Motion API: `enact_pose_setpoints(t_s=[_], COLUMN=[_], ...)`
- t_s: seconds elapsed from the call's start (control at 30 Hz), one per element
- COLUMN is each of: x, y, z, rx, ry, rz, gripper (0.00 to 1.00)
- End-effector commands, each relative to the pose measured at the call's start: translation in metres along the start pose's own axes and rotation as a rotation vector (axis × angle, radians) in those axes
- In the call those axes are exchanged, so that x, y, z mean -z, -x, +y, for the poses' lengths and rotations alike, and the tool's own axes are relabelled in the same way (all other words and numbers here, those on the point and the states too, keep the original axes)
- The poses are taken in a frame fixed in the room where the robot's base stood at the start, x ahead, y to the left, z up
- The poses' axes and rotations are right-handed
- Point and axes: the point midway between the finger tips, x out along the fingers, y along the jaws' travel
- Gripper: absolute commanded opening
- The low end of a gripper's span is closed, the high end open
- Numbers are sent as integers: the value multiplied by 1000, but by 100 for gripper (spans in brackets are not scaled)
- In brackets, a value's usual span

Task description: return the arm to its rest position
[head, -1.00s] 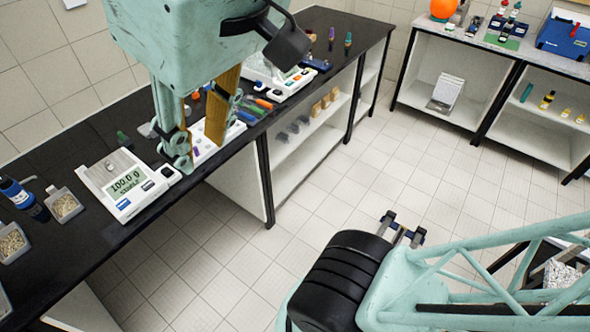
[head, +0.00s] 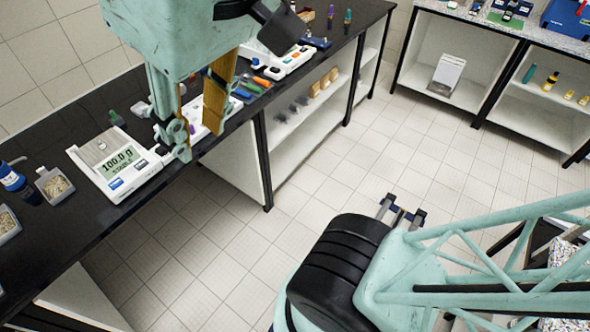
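My gripper (head: 196,122) hangs from the upper left of the head view, pointing down, in front of the black bench. Its two fingers carry yellow-brown pads and stand apart with a gap between them. Nothing shows between the pads, so it looks open and empty. The depth between fingers and bench is hard to judge. The upper part of the arm is cut off by the frame.
The black bench (head: 65,238) runs diagonally, with containers (head: 54,186) at the left and a white device (head: 277,62) with coloured tools near it farther back. White open shelves (head: 452,52) stand at the back right.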

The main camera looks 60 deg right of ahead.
Motion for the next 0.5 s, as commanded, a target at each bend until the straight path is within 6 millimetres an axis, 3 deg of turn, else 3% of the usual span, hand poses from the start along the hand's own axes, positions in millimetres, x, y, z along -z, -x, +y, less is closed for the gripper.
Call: enact_pose_setpoints(t_s=[0.03,0.5], x=[-15,-36], y=[-19,-70], z=[0,-1], rx=[4,4], ry=[-18,-19], rz=[-22,-23], gripper=[28,28])
